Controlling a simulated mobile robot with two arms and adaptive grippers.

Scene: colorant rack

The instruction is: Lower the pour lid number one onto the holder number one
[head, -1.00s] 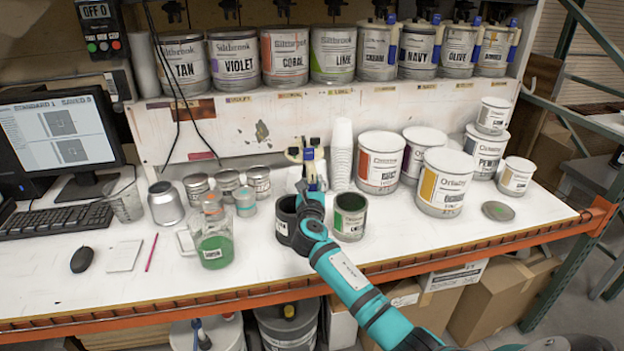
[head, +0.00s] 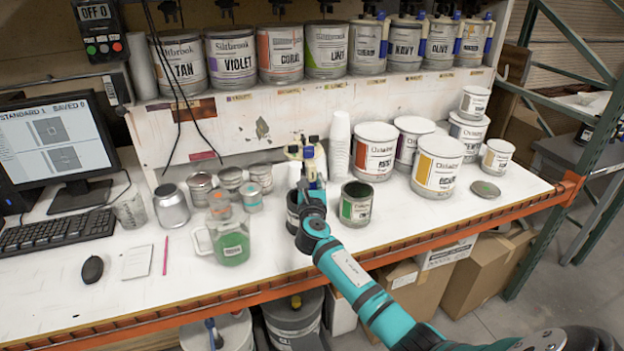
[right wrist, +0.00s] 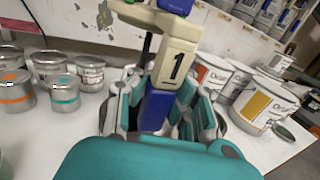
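The pour lid number one (right wrist: 177,62) is cream and blue with a black "1" on its cream block. It also shows upright in the head view (head: 306,154). My right gripper (head: 312,192) has its fingers around the lid's blue handle; in the right wrist view the fingers (right wrist: 160,110) close on both sides of it. A dark round container (head: 292,212) stands just left of the gripper, partly hidden by it. I cannot tell whether it is the holder number one, nor whether the lid touches anything. My left gripper is not in view.
White stacked cups (head: 339,150) stand just behind. A green-filled jug (head: 232,246) and small tins are at the left; larger paint cans (head: 438,172) at the right.

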